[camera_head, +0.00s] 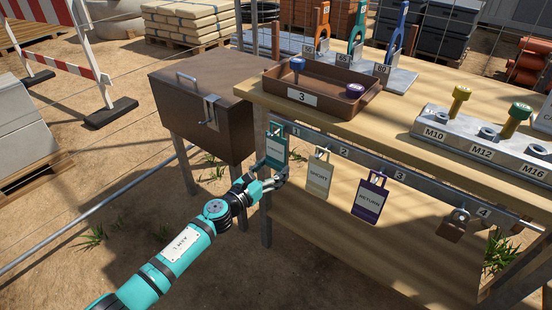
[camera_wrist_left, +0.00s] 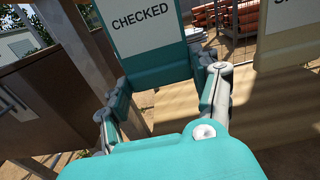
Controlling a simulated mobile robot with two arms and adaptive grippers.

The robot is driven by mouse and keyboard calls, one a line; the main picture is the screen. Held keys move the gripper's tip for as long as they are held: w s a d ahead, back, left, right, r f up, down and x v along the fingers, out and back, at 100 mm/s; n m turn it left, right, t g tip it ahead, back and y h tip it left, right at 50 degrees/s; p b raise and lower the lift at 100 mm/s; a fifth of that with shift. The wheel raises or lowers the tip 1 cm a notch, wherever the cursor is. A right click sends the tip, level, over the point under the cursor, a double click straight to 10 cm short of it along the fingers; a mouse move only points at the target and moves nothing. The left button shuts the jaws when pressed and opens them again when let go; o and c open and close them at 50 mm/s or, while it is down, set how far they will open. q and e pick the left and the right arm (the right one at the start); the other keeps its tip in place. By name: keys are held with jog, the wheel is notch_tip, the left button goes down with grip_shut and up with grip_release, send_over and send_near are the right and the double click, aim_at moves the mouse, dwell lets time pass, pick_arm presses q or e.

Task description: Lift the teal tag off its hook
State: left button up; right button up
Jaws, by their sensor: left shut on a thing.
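The teal tag (camera_head: 275,151) is upright at the left end of the grey hook rail (camera_head: 397,175), by label 1. In the left wrist view it is a teal plate with a white "CHECKED" panel (camera_wrist_left: 144,28). My left gripper (camera_head: 270,173) reaches it from below. Its two fingers are closed on the tag's lower edge, one at each side, as the left wrist view (camera_wrist_left: 163,78) shows. The tag's top is out of the wrist view, and I cannot tell whether its loop still bears on the hook. My right gripper is not in view.
A white tag "SHORT" (camera_head: 318,178) hangs close right of the teal tag, then a purple "RETURN" tag (camera_head: 369,201) and a brown padlock (camera_head: 453,226). The wooden bench (camera_head: 420,125) is above the rail. A brown box (camera_head: 200,110) stands close left.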

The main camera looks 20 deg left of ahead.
pick_arm(q)
jog(key=shift+v, duration=2.95)
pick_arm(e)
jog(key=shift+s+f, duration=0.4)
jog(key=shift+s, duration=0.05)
pick_arm(q)
jog(key=o, duration=1.1)
jog(key=shift+c, duration=0.2)
jog(key=c, duration=1.1)
jog(key=shift+o, duration=0.2)
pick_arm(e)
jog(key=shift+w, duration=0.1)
